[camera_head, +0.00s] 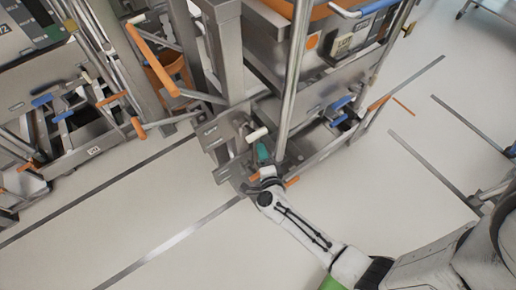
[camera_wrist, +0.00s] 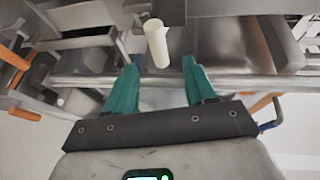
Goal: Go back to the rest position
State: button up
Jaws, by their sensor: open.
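My gripper (camera_wrist: 158,85) is open, with its two teal fingers apart and nothing held between them in the wrist view. A white cylindrical handle (camera_wrist: 156,43) shows just beyond the fingertips, between them in the picture. I cannot tell how far off it is. In the head view my white arm reaches from the lower right to the metal machine (camera_head: 225,135). My gripper (camera_head: 262,152) is close to the machine's lower front, partly hidden by my wrist. The white handle (camera_head: 257,134) shows just above it there.
A vertical metal pole (camera_head: 294,85) rises right beside my gripper. A horizontal metal bar (camera_wrist: 245,84) crosses behind the fingers. An orange lever (camera_head: 152,60) and a second machine (camera_head: 75,125) stand to the left. Pale floor (camera_head: 190,195) is open at the lower left and right.

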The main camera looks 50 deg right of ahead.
dwell(0.3)
jog(key=w+a+r+n+y, duration=0.1)
jog(key=a+r+n+y, duration=0.2)
jog(key=a+n+y, duration=0.5)
jog(key=w+a+r+n+y, duration=0.1)
jog(key=a+r+n+y, duration=0.2)
jog(key=a+n+y, duration=0.55)
jog(key=s+d+r+n+g+h, duration=0.1)
jog(key=s+d+n+g+h, duration=0.1)
jog(key=s, duration=0.4)
jog(key=s+d+r+n+g+h, duration=0.2)
jog(key=s+d+n+g, duration=0.1)
jog(key=s+g, duration=0.2)
jog(key=s+d+r+n+g+h+b, duration=0.1)
jog(key=s+g, duration=0.3)
jog(key=s, duration=0.5)
jog(key=shift+d+r+n+h, duration=0.7)
jog(key=shift+d+n+h, duration=0.15)
jog(key=shift+d, duration=0.05)
jog(key=shift+o, duration=0.2)
